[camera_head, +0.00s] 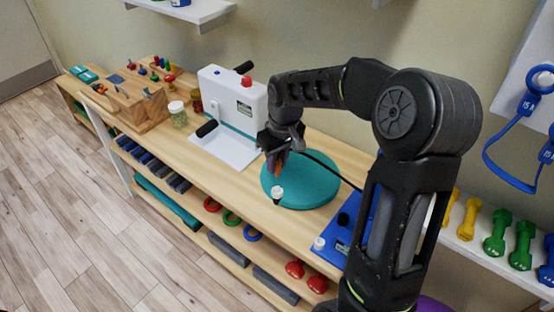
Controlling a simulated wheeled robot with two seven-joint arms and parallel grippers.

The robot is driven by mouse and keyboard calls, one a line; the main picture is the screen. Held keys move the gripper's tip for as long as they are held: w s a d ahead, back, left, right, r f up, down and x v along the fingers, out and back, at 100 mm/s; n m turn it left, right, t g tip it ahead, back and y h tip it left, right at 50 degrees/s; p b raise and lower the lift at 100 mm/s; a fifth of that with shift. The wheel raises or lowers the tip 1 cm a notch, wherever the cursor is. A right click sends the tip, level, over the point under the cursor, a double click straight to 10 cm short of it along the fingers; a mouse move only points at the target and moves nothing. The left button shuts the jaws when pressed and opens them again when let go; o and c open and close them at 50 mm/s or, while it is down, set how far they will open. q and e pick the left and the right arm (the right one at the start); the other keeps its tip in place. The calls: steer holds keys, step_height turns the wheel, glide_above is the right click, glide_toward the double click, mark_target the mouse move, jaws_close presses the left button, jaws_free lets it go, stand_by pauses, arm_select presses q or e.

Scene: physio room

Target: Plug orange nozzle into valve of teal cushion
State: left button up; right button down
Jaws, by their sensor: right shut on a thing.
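The round teal cushion (312,192) lies flat on the wooden bench top. Its valve (277,192), white-topped with a dark lower part, stands at the cushion's front left edge. My right gripper (278,160) points down over the cushion's back left part, behind the valve. It is shut on the orange nozzle (274,167), which is mostly hidden between the fingers. The nozzle looks apart from the valve. A black hose (335,170) runs from near the gripper to the right, over the cushion, towards a blue pump base (335,252). My left gripper is not in view.
A white device (232,95) with black handles stands left of the cushion. A jar (178,115) and a wooden peg box (136,105) are farther left. Dumbbells (497,235) sit on a right shelf. My right arm hides part of the bench's right end.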

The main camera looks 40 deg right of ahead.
mark_target(277, 173)
steer(key=shift+f+b, duration=1.25)
steer(key=shift+f, duration=0.95)
steer(key=shift+f+b, duration=1.15)
steer(key=shift+f, duration=0.3)
steer(key=c, duration=1.1)
jaws_free()
steer(key=shift+r, duration=0.15)
steer(key=shift+r+p, duration=2.55)
steer(key=shift+r, duration=0.85)
